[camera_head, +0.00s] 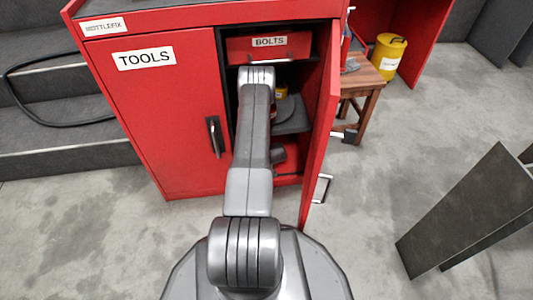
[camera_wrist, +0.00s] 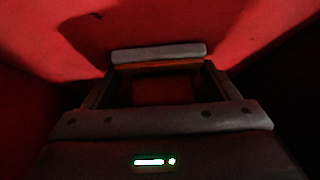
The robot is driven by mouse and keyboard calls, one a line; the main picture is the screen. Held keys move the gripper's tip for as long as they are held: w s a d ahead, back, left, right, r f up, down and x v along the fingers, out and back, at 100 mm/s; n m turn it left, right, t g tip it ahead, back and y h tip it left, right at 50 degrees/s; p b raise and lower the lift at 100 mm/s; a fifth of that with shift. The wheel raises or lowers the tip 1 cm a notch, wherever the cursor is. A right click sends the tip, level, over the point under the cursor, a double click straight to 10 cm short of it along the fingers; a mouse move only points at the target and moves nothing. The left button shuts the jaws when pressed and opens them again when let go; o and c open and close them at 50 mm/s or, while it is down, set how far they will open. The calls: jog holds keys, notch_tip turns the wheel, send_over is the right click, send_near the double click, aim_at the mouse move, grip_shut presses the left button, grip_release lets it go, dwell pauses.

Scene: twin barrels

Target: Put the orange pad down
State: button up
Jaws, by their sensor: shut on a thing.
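My gripper (camera_wrist: 158,60) shows in the wrist view, inside a dim space with red surfaces. It is shut on the orange pad (camera_wrist: 158,66), which shows as a thin orange-brown strip just under the grey bar at the fingertips. Most of the pad is hidden or too dark to make out. In the head view my arm reaches into the open right side of the red cabinet (camera_head: 160,120), and my arm hides the gripper and pad. I cannot tell whether the pad touches a surface.
The cabinet's open door (camera_head: 320,130) stands just right of my arm. Above is a red drawer (camera_head: 268,46) labelled BOLTS; a dark shelf (camera_head: 292,122) lies inside. A wooden stool (camera_head: 362,85) and a yellow canister (camera_head: 388,55) stand beyond the door. Dark slanted panels (camera_head: 465,215) are at right.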

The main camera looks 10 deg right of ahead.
jog(key=o, duration=1.2)
jog(key=shift+f, duration=0.1)
jog(key=p+v, duration=0.4)
jog(key=v, duration=0.8)
jog(key=shift+r, duration=0.2)
jog(key=shift+f, duration=0.1)
